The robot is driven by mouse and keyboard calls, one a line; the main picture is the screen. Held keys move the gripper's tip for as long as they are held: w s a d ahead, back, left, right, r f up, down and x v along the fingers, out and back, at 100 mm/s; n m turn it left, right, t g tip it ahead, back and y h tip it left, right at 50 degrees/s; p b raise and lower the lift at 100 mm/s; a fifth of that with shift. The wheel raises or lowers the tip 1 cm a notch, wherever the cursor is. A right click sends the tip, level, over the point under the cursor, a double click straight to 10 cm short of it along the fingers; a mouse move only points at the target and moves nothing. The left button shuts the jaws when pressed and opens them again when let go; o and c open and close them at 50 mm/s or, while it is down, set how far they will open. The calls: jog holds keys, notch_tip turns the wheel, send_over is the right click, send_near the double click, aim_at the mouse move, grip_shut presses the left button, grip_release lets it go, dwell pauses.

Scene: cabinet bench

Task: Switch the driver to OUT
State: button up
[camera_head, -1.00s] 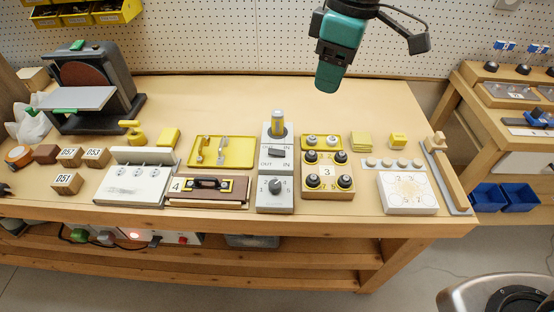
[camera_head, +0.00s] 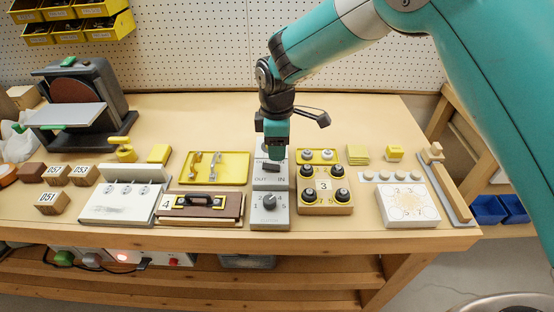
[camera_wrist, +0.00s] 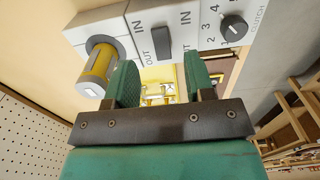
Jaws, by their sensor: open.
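The driver unit is a light grey block with a dark switch (camera_head: 271,167) between OUT and IN labels. The switch (camera_wrist: 163,42) shows as a dark bar in the wrist view; which label it is set toward I cannot tell. A yellow and grey cylinder (camera_wrist: 97,70) stands out from the unit's back part; in the head view my arm hides most of it. My gripper (camera_head: 276,152) is above the back of the unit, close to the switch. In the wrist view my gripper (camera_wrist: 161,65) is open and empty, its green fingers below the switch in the picture.
On the front of the unit is a numbered clutch knob (camera_head: 269,202). To the right stands a block with several black knobs (camera_head: 325,186). To the left are a yellow tray (camera_head: 218,169) and a handled box (camera_head: 200,204).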

aim_at(277, 167)
notch_tip(277, 167, down, 6)
jog(key=shift+r+p, duration=0.1)
jog(key=shift+p, duration=0.2)
grip_shut()
jog(key=shift+a+r+h+p, duration=0.15)
jog(key=shift+a+h+p, duration=0.25)
jog(key=shift+h, duration=0.4)
jog(key=shift+a+r+h+p, duration=0.15)
jog(key=shift+h+p, duration=0.85)
jog(key=shift+h, duration=0.5)
grip_release()
